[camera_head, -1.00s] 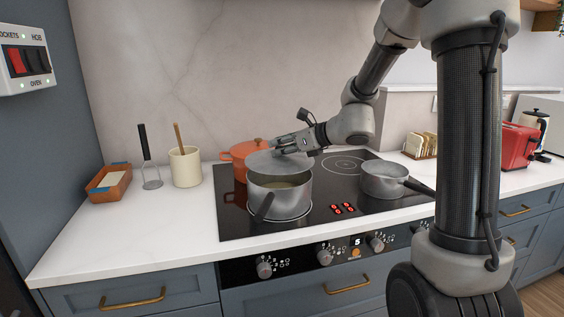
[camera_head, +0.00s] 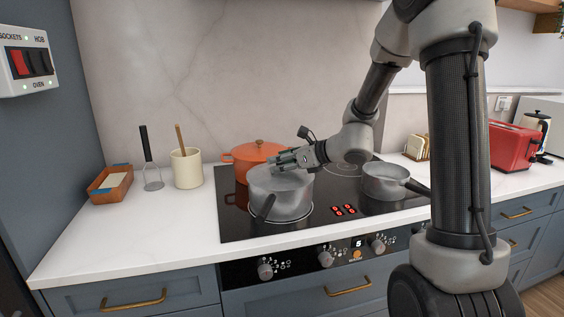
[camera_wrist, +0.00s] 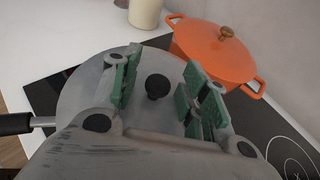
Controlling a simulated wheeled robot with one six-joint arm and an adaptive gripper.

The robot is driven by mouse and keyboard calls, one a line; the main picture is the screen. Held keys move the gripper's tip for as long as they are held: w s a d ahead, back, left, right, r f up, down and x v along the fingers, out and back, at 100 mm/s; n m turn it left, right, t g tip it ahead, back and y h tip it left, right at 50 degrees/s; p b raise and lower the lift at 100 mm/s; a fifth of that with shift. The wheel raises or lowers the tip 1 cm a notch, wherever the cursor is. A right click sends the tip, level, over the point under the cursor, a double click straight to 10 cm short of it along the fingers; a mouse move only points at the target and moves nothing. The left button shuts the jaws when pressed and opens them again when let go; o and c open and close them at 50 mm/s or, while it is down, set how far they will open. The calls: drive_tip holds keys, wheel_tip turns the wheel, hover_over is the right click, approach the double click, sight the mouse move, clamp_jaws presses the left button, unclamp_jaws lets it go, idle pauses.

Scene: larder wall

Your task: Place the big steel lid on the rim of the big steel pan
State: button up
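The big steel lid (camera_head: 266,179) lies over the top of the big steel pan (camera_head: 288,204), at about rim height, with no clear gap showing. The pan stands on the front left of the hob, its handle toward the front. My gripper (camera_head: 276,162) is just above the lid. In the wrist view the grey lid (camera_wrist: 82,92) fills the middle, and its dark knob (camera_wrist: 157,87) stands between the green-padded fingers. The fingers are apart, with room on both sides of the knob.
An orange lidded pot (camera_head: 250,155) stands close behind the pan. A small steel saucepan (camera_head: 385,183) is to the right on the black hob (camera_head: 330,225). A utensil crock (camera_head: 186,168) and a terracotta tray (camera_head: 108,186) stand on the left counter, with free worktop in front.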

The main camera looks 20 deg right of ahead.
drive_tip(key=shift+r, duration=0.15)
drive_tip(key=v, duration=1.2)
drive_tip(key=s+a+n+g+h, duration=0.25)
drive_tip(key=s+n+g, duration=0.35)
drive_tip(key=s+n, duration=0.9)
drive_tip(key=s+d+r+n+h, duration=0.1)
drive_tip(key=s+d+n+h, duration=0.5)
drive_tip(key=s+d+n, duration=0.4)
drive_tip(key=n, duration=0.3)
drive_tip(key=shift+s+r, duration=0.2)
drive_tip(key=shift+s, duration=0.05)
